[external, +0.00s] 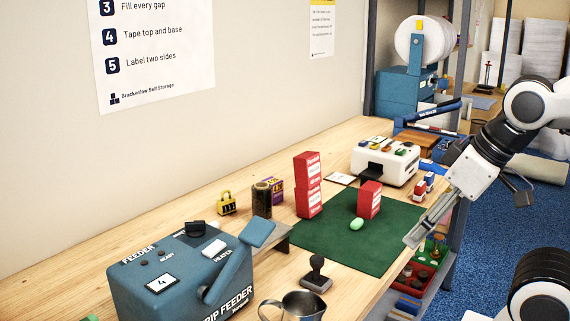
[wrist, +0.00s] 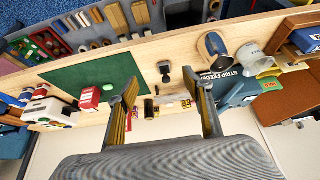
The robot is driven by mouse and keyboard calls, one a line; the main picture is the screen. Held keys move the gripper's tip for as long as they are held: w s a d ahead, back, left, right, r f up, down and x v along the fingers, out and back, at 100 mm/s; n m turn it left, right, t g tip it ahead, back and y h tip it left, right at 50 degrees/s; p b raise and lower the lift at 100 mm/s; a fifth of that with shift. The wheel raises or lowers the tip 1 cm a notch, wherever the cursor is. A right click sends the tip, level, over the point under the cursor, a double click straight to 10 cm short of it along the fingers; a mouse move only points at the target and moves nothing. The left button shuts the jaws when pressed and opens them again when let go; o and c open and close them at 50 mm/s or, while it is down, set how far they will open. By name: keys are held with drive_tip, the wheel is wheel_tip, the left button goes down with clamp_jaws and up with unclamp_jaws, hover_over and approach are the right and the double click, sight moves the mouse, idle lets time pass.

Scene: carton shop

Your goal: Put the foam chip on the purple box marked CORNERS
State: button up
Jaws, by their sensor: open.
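The foam chip (external: 356,224) is a small pale green rounded piece lying on the dark green mat (external: 335,252), in front of a single red box. It also shows in the wrist view (wrist: 108,87), left of my fingers. The purple box (external: 276,188) with a yellow label stands on the bench behind the mat, left of the red stack; its lettering is too small to read. My gripper (external: 414,238) is open and empty over the mat's right edge, apart from the chip. In the wrist view, its fingers (wrist: 165,88) are spread wide.
Two stacked red boxes (external: 308,186) and a single red box (external: 369,199) stand by the chip. A dark brown cylinder (external: 262,200) stands close before the purple box.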

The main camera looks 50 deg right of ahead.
drive_tip(key=w+d+f+t+h, duration=0.1)
drive_tip(key=w+d+h, duration=0.1)
drive_tip(key=w+d, duration=0.65)
drive_tip(key=n+t, duration=0.2)
drive_tip(key=t, duration=0.3)
hover_over(385, 236)
drive_tip(key=w, duration=0.3)
drive_tip(key=f, duration=1.5)
drive_tip(key=shift+a, duration=0.35)
drive_tip(key=shift+s+d+f+t+y, duration=0.15)
drive_tip(key=shift+f+t+y, duration=0.2)
drive_tip(key=shift+f, duration=0.3)
drive_tip(key=shift+s+d+f+t+y, duration=0.1)
drive_tip(key=shift+s+f+t+y, duration=0.35)
drive_tip(key=shift+s+f+t, duration=0.2)
drive_tip(key=shift+s+f+m+t, duration=0.35)
drive_tip(key=shift+s+m+t, duration=0.25)
drive_tip(key=shift+s+t, duration=0.15)
drive_tip(key=shift+s+d+r+m+t, duration=0.15)
drive_tip(key=shift+s+m+t, duration=0.25)
drive_tip(key=shift+s+t, duration=0.35)
